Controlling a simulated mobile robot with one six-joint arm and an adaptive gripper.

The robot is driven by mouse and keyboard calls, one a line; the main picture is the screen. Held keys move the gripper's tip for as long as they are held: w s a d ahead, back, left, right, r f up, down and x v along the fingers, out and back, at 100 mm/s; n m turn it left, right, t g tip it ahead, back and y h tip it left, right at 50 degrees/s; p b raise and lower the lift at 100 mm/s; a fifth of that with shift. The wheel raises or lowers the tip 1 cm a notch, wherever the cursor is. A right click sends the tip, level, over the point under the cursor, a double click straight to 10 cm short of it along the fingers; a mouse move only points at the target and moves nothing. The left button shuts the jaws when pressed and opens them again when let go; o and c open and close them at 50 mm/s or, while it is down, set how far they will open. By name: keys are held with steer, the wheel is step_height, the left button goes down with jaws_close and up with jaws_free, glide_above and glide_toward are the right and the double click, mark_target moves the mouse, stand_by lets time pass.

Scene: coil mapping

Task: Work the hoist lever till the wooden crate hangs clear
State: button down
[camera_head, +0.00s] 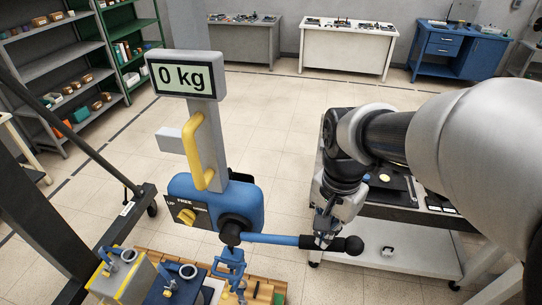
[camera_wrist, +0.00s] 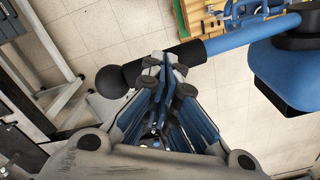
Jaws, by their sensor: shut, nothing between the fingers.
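The hoist (camera_head: 232,205) is a blue housing with a yellow selector knob (camera_head: 187,216) marked UP and FREE, its setting too small to read. Its blue lever (camera_head: 275,239) points right, roughly level, ending in a black grip and ball (camera_head: 354,245). My gripper (camera_head: 326,238) is at the black grip. In the wrist view my gripper (camera_wrist: 165,72) is shut and empty, its fingertips close beside the lever's grip (camera_wrist: 187,52); I cannot tell if they touch. The wooden crate (camera_head: 265,292) is partly seen below the blue hook (camera_head: 232,265). The display (camera_head: 185,74) reads 0 kg.
A yellow handle (camera_head: 200,150) stands on the hoist's column. A grey box with yellow edges (camera_head: 122,278) is at the lower left. A trolley (camera_head: 400,250) stands behind my arm on the right. Shelves (camera_head: 55,70) and benches line the back, with open floor between.

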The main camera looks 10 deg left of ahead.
steer(key=f+b, duration=0.2)
steer(key=f, duration=0.1)
steer(key=f+b, duration=0.1)
steer(key=shift+d+f, duration=0.35)
steer(key=shift+d, duration=0.05)
steer(key=shift+r, duration=0.1)
step_height(320, 180, down, 5)
steer(key=b, duration=0.3)
steer(key=shift+r+b, duration=0.15)
steer(key=shift+b, duration=0.15)
